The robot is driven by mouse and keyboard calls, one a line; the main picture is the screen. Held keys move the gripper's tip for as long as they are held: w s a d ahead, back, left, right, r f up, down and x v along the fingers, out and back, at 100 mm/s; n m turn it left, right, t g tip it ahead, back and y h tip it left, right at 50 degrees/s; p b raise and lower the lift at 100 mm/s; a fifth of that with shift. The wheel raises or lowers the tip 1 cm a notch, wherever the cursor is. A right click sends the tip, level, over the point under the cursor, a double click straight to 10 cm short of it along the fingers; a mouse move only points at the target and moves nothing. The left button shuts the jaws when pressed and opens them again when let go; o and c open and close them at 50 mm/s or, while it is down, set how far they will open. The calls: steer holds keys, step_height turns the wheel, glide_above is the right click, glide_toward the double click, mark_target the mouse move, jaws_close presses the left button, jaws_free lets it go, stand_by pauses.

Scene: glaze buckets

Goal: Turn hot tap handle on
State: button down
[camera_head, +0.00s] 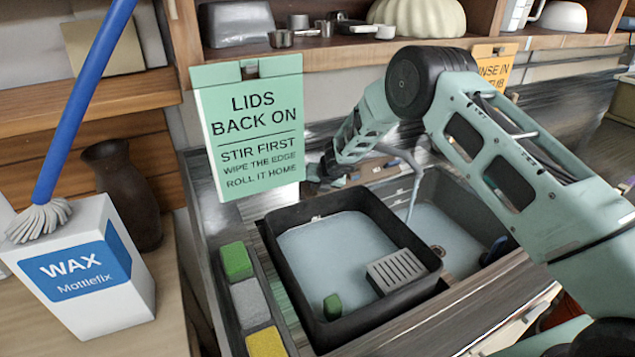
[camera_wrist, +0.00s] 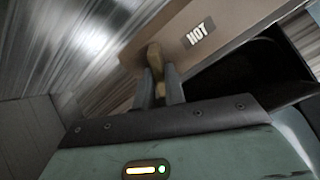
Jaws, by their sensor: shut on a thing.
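The hot tap handle (camera_wrist: 154,57) is a small brass-coloured lever in the wrist view, below a panel (camera_wrist: 150,40) with a dark "HOT" label (camera_wrist: 198,35). My gripper (camera_wrist: 160,80) is shut on the handle, with one finger on each side of it. In the head view my gripper (camera_head: 318,176) is small and dark, at the back of the sink beside the green sign, and the handle cannot be made out there. A pale curved spout (camera_head: 403,156) stands behind the sink basins.
A black tub (camera_head: 275,232) with cloudy water, a green block and a grey slotted piece sits in the left basin. A green "LIDS BACK ON" sign (camera_head: 250,125) hangs close to my gripper.

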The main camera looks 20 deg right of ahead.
steer(key=shift+n, duration=0.7)
steer(key=c, duration=1.5)
jaws_free()
steer(key=shift+o, duration=0.2)
steer(key=shift+s+r+b, duration=0.3)
steer(key=shift+r+b, duration=0.05)
steer(key=b+v, duration=0.1)
steer(key=v, duration=1.5)
steer(key=shift+s, duration=0.2)
